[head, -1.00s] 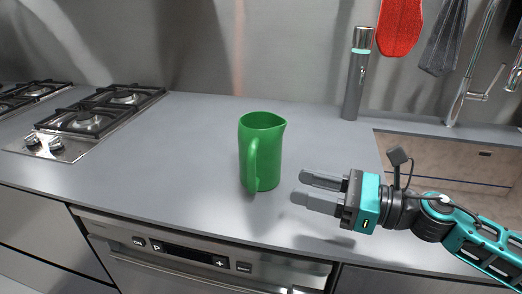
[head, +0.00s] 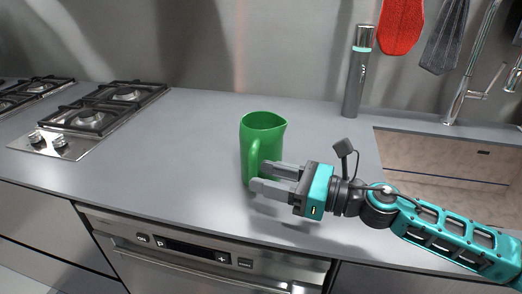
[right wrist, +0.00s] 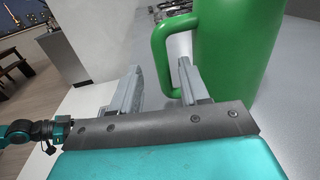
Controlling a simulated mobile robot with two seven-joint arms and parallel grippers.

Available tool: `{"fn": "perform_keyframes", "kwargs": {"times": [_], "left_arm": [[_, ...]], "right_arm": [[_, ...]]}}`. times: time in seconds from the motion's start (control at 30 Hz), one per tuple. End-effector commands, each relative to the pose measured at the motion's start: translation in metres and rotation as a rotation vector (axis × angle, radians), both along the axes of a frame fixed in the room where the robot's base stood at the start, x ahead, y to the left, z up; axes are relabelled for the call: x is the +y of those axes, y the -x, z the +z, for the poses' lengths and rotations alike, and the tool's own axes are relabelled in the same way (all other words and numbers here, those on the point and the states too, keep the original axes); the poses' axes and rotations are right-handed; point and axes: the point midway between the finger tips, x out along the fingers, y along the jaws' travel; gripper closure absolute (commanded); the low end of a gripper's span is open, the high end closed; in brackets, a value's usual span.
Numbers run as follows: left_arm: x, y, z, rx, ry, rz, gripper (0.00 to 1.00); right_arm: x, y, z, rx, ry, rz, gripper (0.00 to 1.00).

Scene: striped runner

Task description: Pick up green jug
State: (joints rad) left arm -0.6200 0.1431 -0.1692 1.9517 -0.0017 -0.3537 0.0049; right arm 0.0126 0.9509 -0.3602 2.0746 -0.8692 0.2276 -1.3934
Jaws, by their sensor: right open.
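The green jug (head: 268,140) stands upright on the grey counter, with its handle toward the front left. My right gripper (head: 260,176) is open at the front of the jug's lower half. In the right wrist view the jug (right wrist: 235,50) fills the upper right, and its handle (right wrist: 160,55) reaches down between the two open fingers (right wrist: 158,85). The fingers are apart, and I cannot tell whether either touches the jug. My left gripper is not seen in the head view; a teal and black arm part shows at the left of the right wrist view.
The counter (head: 190,150) is clear left of the jug. A gas hob (head: 90,118) lies at the far left. A grey cylinder (head: 357,75) stands by the back wall, and a sink (head: 450,165) is at the right. An oven (head: 190,250) is below the counter's front edge.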

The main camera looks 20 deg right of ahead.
Motion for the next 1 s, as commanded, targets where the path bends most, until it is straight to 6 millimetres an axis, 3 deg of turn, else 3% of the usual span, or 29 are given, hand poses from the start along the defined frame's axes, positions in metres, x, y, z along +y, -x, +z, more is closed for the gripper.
{"fn": "perform_keyframes", "kwargs": {"times": [0.3,0.63,1.0], "left_arm": [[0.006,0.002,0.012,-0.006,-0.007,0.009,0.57],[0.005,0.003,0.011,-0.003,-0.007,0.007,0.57],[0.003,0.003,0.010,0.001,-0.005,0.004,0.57]], "right_arm": [[0.023,-0.025,0.000,-0.003,0.000,0.000,0.55],[0.026,-0.027,-0.002,-0.001,0.001,0.000,0.55],[0.026,-0.027,-0.002,-0.001,0.001,0.000,0.89]]}}
